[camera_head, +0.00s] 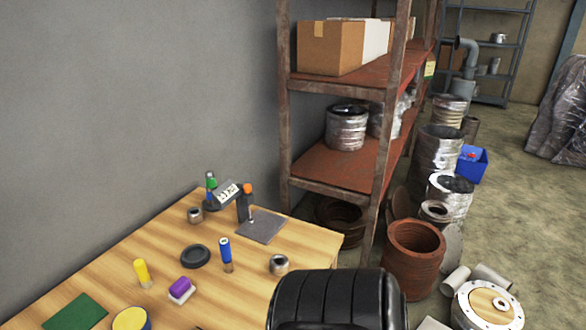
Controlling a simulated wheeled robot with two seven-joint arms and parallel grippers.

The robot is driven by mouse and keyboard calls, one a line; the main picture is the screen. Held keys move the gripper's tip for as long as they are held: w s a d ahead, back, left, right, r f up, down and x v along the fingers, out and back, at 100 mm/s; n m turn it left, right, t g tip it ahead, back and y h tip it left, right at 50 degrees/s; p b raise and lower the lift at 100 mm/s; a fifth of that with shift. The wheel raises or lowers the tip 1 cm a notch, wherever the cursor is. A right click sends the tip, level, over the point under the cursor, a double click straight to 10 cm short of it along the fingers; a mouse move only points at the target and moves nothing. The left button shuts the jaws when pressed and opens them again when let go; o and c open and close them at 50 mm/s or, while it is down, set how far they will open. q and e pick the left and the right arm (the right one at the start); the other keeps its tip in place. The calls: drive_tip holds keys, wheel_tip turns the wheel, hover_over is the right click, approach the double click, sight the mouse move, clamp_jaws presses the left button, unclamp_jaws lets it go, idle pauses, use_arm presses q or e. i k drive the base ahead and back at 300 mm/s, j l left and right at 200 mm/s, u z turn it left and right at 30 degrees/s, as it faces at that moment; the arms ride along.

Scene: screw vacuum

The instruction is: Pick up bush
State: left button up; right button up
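A small grey metal bush (279,264) stands on the wooden table (120,247) near its right side. A second similar metal ring (195,215) stands farther back, by the wall. Which of the two is meant, I cannot tell. Nothing holds either one. Neither of my grippers is in view.
The table also holds a black ring (195,256), a blue-capped item (226,253), a yellow-capped item (142,272), a purple-and-white block (181,290) and a grey plate (260,227). A black ribbed form (337,302) fills the bottom centre. A rusty shelf (336,170) stands behind.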

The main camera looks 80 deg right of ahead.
sight(278, 262)
drive_tip(key=z, duration=2.3)
drive_tip(key=l, duration=0.1)
drive_tip(key=i+u, duration=0.05)
